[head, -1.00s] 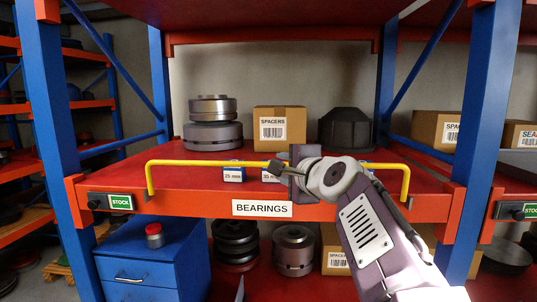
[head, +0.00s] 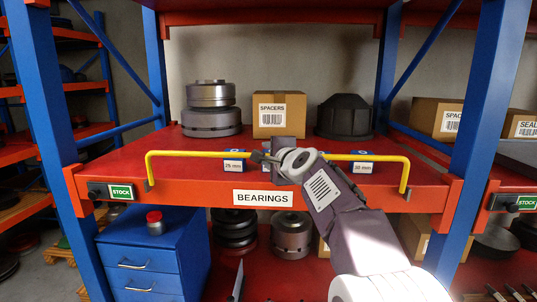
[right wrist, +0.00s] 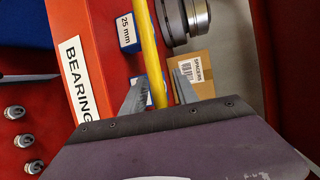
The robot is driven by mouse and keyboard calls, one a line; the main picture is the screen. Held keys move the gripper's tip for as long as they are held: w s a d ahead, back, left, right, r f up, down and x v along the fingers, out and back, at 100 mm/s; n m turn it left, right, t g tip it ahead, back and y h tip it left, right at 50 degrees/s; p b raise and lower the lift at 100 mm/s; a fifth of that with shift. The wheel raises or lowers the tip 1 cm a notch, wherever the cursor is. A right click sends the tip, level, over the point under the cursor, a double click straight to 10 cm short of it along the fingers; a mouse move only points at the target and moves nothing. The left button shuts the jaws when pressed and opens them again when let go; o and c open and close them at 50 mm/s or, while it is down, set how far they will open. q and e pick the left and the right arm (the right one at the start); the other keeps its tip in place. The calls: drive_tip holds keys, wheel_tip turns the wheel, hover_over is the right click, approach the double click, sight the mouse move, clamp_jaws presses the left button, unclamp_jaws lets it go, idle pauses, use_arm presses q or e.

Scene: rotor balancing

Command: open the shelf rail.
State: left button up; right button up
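The shelf rail is a yellow bar (head: 200,154) across the front of the shelf marked BEARINGS, bent down at both ends to the red front beam. It also shows in the right wrist view (right wrist: 146,30). My right gripper (head: 259,157) is at the middle of the rail. In the right wrist view its two fingers (right wrist: 158,92) stand one on each side of the rail, apart, with the bar between them. I see no firm clamping on it. My left gripper is not in view.
Behind the rail are small blue-and-white boxes marked 25 mm (head: 233,166) and 30 mm (head: 362,168), a SPACERS carton (head: 279,118), stacked metal discs (head: 211,110) and a dark housing (head: 344,116). A blue drawer cabinet (head: 150,262) stands below left. Blue posts flank the shelf.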

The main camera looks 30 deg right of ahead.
drive_tip(key=shift+s, duration=0.1)
clamp_jaws()
idle(1.2)
